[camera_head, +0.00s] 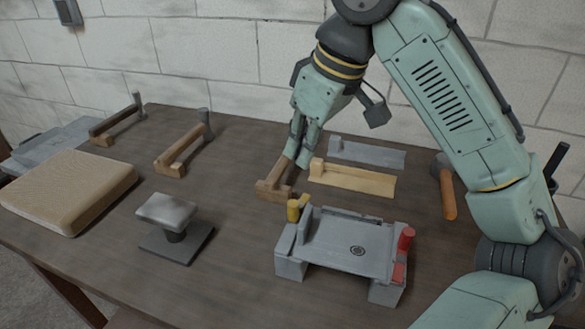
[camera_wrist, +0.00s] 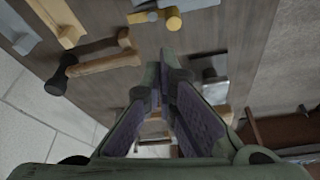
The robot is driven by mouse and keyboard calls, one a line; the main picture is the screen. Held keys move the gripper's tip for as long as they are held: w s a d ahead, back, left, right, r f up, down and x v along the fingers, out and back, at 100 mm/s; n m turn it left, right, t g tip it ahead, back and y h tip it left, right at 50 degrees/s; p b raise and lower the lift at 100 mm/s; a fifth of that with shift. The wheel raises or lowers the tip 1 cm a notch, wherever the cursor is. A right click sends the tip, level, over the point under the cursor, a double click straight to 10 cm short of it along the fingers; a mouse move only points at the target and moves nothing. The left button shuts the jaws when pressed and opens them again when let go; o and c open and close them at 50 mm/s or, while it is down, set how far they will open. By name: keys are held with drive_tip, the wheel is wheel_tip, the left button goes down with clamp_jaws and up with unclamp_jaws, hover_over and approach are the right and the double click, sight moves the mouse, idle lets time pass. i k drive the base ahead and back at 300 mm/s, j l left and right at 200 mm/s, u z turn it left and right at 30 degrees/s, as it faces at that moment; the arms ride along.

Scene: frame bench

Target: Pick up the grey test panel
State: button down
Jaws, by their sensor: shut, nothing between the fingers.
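A flat grey panel (camera_head: 368,153) with a raised block at its left end lies at the back of the bench, near the wall. A grey piece, probably the same panel, shows at the upper left of the wrist view (camera_wrist: 18,28). My gripper (camera_head: 303,160) is shut and empty, left of the panel and apart from it. In the wrist view its fingertips (camera_wrist: 167,62) are together. A second grey plate (camera_head: 345,240) rests across a grey fixture with yellow and red clamps at the front. I cannot tell for certain which grey piece is the test panel.
A yellow panel (camera_head: 352,178) lies just in front of the back grey one. A wooden tool (camera_head: 272,189) lies close below my gripper. An orange-handled hammer (camera_head: 447,195) lies at right. A grey-topped stand (camera_head: 167,211) and tan pad (camera_head: 70,188) occupy the left.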

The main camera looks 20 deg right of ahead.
sight(338, 243)
drive_tip(key=k+j, duration=0.2)
drive_tip(key=k, duration=0.3)
drive_tip(key=k+j, duration=0.2)
drive_tip(key=k, duration=0.25)
